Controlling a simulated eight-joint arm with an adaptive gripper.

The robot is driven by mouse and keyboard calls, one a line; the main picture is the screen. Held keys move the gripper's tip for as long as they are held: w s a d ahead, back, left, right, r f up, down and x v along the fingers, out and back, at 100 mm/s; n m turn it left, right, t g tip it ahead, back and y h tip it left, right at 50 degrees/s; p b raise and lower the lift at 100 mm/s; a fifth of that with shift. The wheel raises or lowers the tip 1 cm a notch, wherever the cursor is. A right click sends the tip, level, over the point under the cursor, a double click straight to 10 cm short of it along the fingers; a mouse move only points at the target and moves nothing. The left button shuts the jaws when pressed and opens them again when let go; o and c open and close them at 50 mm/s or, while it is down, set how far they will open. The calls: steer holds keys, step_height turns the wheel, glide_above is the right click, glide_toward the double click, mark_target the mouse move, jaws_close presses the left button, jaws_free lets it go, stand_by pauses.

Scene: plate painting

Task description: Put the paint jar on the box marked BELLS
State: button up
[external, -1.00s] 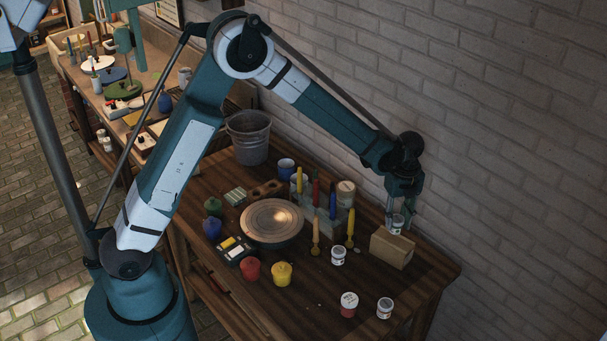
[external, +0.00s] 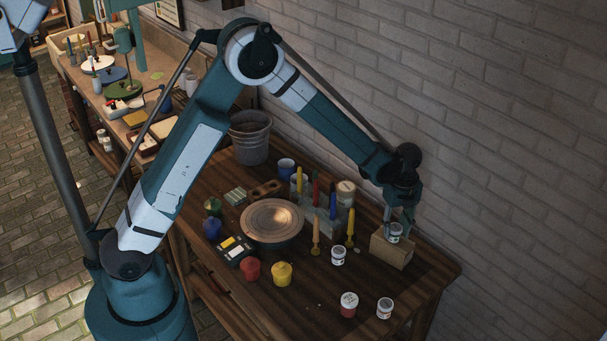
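A small white-and-grey paint jar (external: 395,234) is between the fingers of my gripper (external: 398,224), at the right of the table. The fingers look shut on it. The jar is upright and overlaps the top of a tan box (external: 392,253); I cannot tell whether it touches the box. No marking can be read on the box from this side, so BELLS is not visible.
Three similar jars stand nearby: one left of the box (external: 338,256), one with red (external: 349,304) and one at the front right (external: 384,308). Brushes in a grey rack (external: 322,222) and a round turntable (external: 272,222) stand further left. A brick wall (external: 500,150) is behind.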

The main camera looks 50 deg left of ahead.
mark_target(396, 228)
steer(key=shift+o, duration=1.2)
steer(key=shift+r, duration=0.25)
step_height(396, 228, up, 12)
stand_by(0.4)
